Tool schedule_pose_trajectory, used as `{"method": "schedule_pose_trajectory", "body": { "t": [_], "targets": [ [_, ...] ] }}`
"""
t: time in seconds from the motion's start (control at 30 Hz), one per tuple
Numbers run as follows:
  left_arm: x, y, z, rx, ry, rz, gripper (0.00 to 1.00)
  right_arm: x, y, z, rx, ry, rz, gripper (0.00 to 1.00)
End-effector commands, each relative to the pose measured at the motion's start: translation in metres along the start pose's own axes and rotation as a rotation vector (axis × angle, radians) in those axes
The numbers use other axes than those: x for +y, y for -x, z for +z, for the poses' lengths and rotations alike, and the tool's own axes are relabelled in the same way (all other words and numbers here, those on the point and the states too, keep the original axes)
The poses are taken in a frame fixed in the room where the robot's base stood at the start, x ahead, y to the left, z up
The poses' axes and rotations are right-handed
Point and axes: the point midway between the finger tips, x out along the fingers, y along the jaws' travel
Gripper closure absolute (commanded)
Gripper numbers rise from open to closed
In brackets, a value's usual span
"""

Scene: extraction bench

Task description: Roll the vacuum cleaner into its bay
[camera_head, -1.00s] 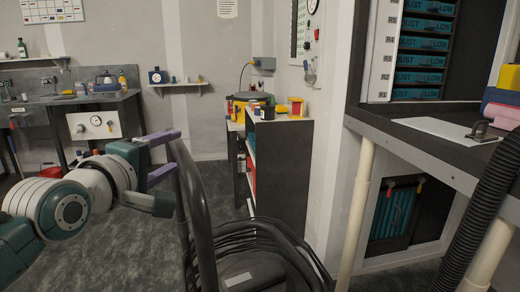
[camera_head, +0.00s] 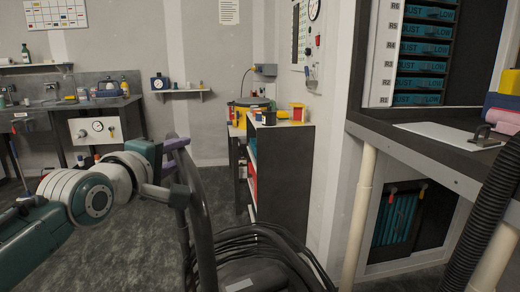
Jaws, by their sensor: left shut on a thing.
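The vacuum cleaner is dark, with an upright tubular handle (camera_head: 200,215) at the bottom middle of the head view. A dark hose or cable lies coiled (camera_head: 265,240) on its body, and its lower part is cut off by the bottom edge. My left gripper (camera_head: 178,168) has purple fingers and is shut on the upper part of the handle. The handle partly hides the fingers. My right gripper is not in view. No bay can be told for certain; a recess (camera_head: 437,225) under the right bench holds teal ribbed panels.
A dark shelf unit (camera_head: 285,175) with containers on top stands behind the vacuum cleaner. The right bench (camera_head: 410,160) has a pale leg (camera_head: 360,205). A black ribbed hose (camera_head: 490,205) hangs at the far right. Grey floor (camera_head: 130,245) is open at the left.

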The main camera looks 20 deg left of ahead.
Motion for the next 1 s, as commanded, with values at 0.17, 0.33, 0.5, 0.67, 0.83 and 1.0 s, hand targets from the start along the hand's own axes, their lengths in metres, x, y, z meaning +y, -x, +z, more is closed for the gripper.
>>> {"method": "schedule_pose_trajectory", "body": {
  "t": [0.17,0.33,0.5,0.67,0.83,1.0],
  "targets": [
    [-0.0001,0.0001,0.0001,0.0,0.0,0.0,1.0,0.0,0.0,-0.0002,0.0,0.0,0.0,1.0],
    [0.0,0.0001,0.0001,0.0,0.0,0.0,1.0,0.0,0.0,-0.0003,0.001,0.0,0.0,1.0],
    [0.0,0.0001,0.0001,0.0,0.0,0.0,1.0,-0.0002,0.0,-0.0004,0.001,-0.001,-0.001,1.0],
    [0.0,0.0001,0.0001,0.0,0.0,0.0,1.0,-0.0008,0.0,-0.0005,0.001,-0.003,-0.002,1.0],
    [0.0,0.0001,0.0001,0.0,0.0,0.0,1.0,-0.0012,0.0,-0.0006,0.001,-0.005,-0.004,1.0],
    [0.0,0.0001,0.0001,0.0,0.0,0.0,1.0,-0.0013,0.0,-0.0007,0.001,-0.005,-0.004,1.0]
  ]
}}
